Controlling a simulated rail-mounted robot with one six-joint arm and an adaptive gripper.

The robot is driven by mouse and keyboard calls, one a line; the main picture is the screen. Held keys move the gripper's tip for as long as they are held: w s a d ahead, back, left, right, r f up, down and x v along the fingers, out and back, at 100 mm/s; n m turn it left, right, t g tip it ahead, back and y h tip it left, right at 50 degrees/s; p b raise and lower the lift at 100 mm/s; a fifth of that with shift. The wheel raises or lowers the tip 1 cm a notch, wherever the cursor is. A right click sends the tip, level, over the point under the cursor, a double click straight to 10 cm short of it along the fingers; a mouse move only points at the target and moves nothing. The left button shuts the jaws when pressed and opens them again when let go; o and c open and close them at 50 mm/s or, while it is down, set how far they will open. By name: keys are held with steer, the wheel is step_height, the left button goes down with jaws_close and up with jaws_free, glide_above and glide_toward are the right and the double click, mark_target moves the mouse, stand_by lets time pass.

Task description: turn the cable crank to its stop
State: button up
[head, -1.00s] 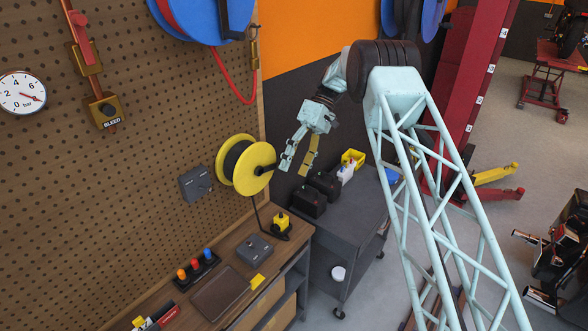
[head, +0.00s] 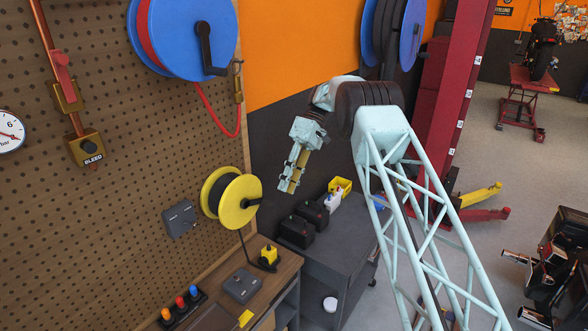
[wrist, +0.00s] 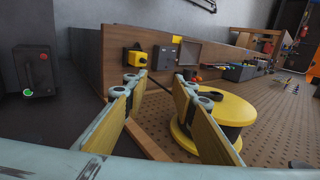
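The cable reel (head: 240,198) has yellow flanges with dark cable between them and hangs on the pegboard. Its small black crank (head: 252,203) sticks out from the front flange towards the right. My gripper (head: 289,186) points down, to the right of the crank and apart from it. In the wrist view my gripper (wrist: 160,88) is open, with nothing between its two yellow-padded fingers. The reel (wrist: 228,106) shows there behind the right finger, which covers part of it.
Above the reel hangs a blue hose reel (head: 180,30) with a red hose. A grey box (head: 179,218) is mounted left of the cable reel. Below are a workbench (head: 272,283) and a dark cart (head: 345,240) holding black boxes. A red lift post (head: 455,95) stands behind my arm.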

steer(key=v, duration=0.6)
steer(key=shift+r, duration=0.2)
steer(key=shift+s, duration=0.1)
steer(key=shift+c, duration=0.2)
